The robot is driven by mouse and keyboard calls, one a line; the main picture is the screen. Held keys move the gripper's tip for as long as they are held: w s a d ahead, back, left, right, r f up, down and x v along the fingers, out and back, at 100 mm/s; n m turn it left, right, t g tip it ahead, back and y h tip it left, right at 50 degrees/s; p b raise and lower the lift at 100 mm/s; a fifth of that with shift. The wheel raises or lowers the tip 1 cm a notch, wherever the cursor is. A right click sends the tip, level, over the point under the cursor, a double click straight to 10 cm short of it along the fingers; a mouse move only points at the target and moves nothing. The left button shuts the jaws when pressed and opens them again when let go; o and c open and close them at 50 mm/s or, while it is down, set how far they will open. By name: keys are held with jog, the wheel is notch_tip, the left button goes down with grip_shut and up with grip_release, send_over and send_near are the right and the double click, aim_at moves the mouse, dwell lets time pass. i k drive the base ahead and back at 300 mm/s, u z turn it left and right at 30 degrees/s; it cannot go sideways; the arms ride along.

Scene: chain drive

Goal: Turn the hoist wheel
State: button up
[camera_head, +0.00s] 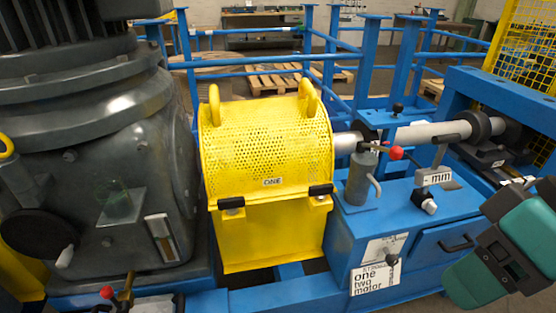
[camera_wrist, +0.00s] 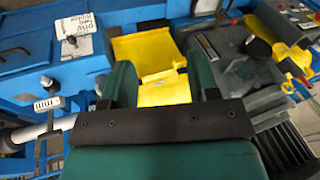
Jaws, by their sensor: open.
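No part is labelled as the hoist wheel, so I cannot tell for certain which it is. A dark round disc (camera_head: 40,238) with a pale knob is on the front of the grey machine at the far left. A dark round part (camera_wrist: 258,47) on the grey machine in the wrist view looks like the same disc. My gripper (camera_head: 497,250) is teal and hangs at the right, in front of the blue cabinet, far from the disc. In the wrist view my gripper (camera_wrist: 162,75) shows two fingers apart with nothing between them.
A yellow perforated guard (camera_head: 262,135) stands between the grey machine (camera_head: 105,130) and the blue cabinet (camera_head: 440,240). A pale shaft (camera_head: 425,132) with a dark collar runs right. A red-knobbed lever (camera_head: 396,153) sticks up. Blue rails (camera_head: 250,63) stand behind.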

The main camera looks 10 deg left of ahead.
aim_at(41, 234)
jog(key=u, duration=2.55)
jog(key=k, duration=0.55)
jog(key=u, duration=1.05)
jog(key=i, duration=0.75)
jog(key=z, duration=0.45)
jog(key=i, duration=0.8)
jog(key=z, duration=0.7)
